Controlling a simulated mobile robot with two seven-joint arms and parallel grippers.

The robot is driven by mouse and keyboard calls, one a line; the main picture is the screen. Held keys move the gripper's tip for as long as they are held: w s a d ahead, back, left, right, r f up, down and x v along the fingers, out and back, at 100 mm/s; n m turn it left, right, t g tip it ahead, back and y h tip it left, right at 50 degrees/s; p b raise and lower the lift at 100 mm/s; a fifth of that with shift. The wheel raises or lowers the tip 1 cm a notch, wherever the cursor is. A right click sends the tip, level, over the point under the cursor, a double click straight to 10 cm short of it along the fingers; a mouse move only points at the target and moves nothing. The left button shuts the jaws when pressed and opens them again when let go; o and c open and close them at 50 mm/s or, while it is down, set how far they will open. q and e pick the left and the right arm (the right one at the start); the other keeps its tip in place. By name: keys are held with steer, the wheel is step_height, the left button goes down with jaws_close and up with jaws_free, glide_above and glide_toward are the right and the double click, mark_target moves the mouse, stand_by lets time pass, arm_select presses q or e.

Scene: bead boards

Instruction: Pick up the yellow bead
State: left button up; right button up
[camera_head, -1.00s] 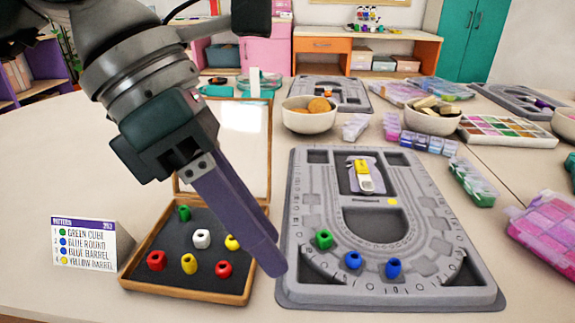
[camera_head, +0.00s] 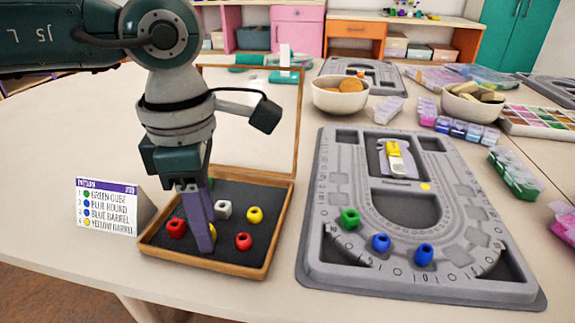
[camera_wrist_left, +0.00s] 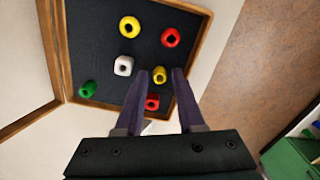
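My left gripper (camera_head: 208,248) points down into the wooden bead box (camera_head: 277,236). In the left wrist view its fingers (camera_wrist_left: 162,72) are apart, with a yellow bead (camera_wrist_left: 160,76) between their tips. I cannot tell whether they touch it. In the head view this yellow bead (camera_head: 213,231) is mostly hidden behind a finger. A second yellow bead (camera_head: 255,215) lies farther back and right in the box; it also shows in the left wrist view (camera_wrist_left: 129,27). My right gripper is not in view.
The box also holds a white cube (camera_head: 224,209), a red bead (camera_head: 243,241), a red cube (camera_head: 176,228) and a green bead (camera_wrist_left: 88,89). The grey bead board (camera_head: 330,262) at right carries a green cube (camera_head: 349,218) and two blue beads (camera_head: 381,243). A pattern card (camera_head: 106,207) stands left.

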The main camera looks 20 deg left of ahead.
arm_select(q)
steer(key=shift+f, duration=0.25)
jaws_close()
stand_by(0.4)
